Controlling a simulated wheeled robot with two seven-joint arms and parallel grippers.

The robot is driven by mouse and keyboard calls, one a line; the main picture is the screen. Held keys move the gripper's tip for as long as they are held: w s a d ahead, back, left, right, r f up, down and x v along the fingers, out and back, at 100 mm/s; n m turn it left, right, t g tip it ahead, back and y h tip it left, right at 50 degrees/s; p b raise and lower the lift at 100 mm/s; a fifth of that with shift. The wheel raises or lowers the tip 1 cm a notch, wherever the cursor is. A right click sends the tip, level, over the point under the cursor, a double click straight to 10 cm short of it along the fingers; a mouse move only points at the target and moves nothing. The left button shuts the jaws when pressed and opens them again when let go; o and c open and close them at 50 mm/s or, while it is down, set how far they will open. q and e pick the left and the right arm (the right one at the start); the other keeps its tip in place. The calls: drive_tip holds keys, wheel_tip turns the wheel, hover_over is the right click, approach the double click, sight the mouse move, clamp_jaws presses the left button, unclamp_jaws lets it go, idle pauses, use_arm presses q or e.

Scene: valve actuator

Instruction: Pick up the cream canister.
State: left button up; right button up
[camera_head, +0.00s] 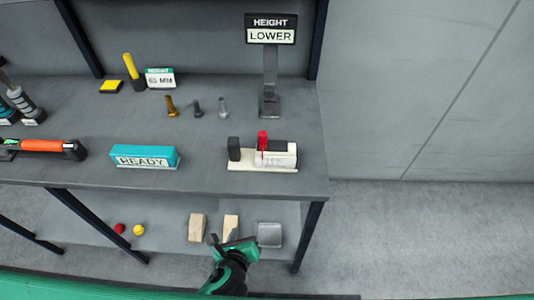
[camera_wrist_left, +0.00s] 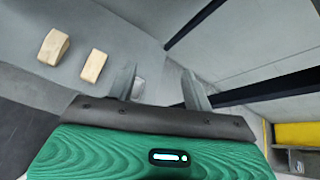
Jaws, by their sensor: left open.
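I cannot pick out a clear cream canister in either view. The nearest in colour is a cream-white block (camera_head: 276,155) with a dark top and a red lever, on a pale base at the right of the bench top. My left gripper (camera_head: 224,238) is in front of the lower shelf, below that block in the head view and partly over a wooden block. In the left wrist view its two grey fingers (camera_wrist_left: 160,88) are apart with nothing held between them. My right gripper is in neither view.
Wooden blocks (camera_head: 197,228) and a grey square piece (camera_head: 270,234) lie on the lower shelf. The bench top holds a teal READY block (camera_head: 145,156), small pegs (camera_head: 197,108) and a HEIGHT LOWER sign (camera_head: 271,30). The floor (camera_head: 430,235) to the right is clear.

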use_arm(q)
wheel_tip(320, 180, up, 14)
drive_tip(key=d+m+t, duration=0.1)
drive_tip(key=m+t, duration=0.2)
drive_tip(key=m, duration=0.2)
drive_tip(key=t+y, duration=0.1)
drive_tip(key=t, duration=0.2)
approach(234, 138)
drive_tip(key=shift+n, duration=0.4)
drive_tip(key=w, duration=0.2)
drive_tip(key=w+f, duration=0.1)
drive_tip(key=w, duration=0.2)
drive_tip(key=shift+a+f, duration=0.1)
drive_tip(key=shift+f, duration=0.1)
drive_tip(key=shift+w+r, duration=0.15)
drive_tip(key=shift+w, duration=1.4)
drive_tip(key=shift+w+r, duration=0.1)
drive_tip(key=shift+w, duration=1.45)
drive_tip(key=shift+c, duration=0.4)
clamp_jaws()
